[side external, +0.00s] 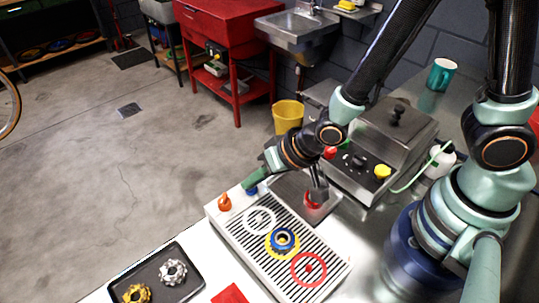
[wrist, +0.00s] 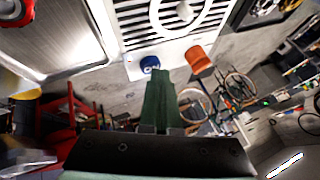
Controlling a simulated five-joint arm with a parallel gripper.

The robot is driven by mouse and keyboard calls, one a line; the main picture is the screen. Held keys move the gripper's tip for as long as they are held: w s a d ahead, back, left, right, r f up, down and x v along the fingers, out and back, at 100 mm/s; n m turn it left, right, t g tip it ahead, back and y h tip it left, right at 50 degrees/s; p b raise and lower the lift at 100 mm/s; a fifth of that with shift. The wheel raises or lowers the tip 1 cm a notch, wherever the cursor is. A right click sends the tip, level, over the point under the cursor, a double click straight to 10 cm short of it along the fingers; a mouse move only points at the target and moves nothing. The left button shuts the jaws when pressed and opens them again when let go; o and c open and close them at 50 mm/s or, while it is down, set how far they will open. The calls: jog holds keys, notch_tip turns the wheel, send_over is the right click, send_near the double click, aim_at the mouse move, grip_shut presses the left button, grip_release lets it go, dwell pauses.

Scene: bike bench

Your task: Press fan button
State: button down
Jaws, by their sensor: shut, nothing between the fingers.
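The blue button (side external: 251,191) sits at the far left end of the white slotted panel (side external: 215,212). In the wrist view the blue button (wrist: 150,63) carries a white mark, probably a fan symbol. My gripper (side external: 254,180) has green fingers and is shut and empty, its tips right beside and above the blue button. In the wrist view the fingertips (wrist: 162,74) overlap the button's lower right edge. I cannot tell whether they touch it. An orange knob (side external: 225,202) stands next to the button; it also shows in the wrist view (wrist: 198,60).
The slotted panel bears a white ring (side external: 260,220), a yellow ring with a blue ringed part (side external: 283,240), and a red ring (side external: 309,269). A black tray (side external: 190,285) holds metal gears. A steel machine (side external: 393,140) with coloured knobs stands behind. Open floor lies left of the bench.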

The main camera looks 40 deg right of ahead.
aim_at(253, 190)
jog(key=shift+s+d+r, duration=0.1)
jog(key=shift+r, duration=0.3)
jog(key=shift+r, duration=2.95)
jog(key=s+d+r+n+h, duration=0.1)
jog(key=d+r+h, duration=0.1)
jog(key=d+r, duration=0.4)
jog(key=s+d+r+n+h, duration=0.1)
jog(key=d+r, duration=0.6)
jog(key=d, duration=0.7)
jog(key=shift+s+g+h, duration=0.3)
jog(key=shift+s+h, duration=0.2)
jog(key=shift+s, duration=0.3)
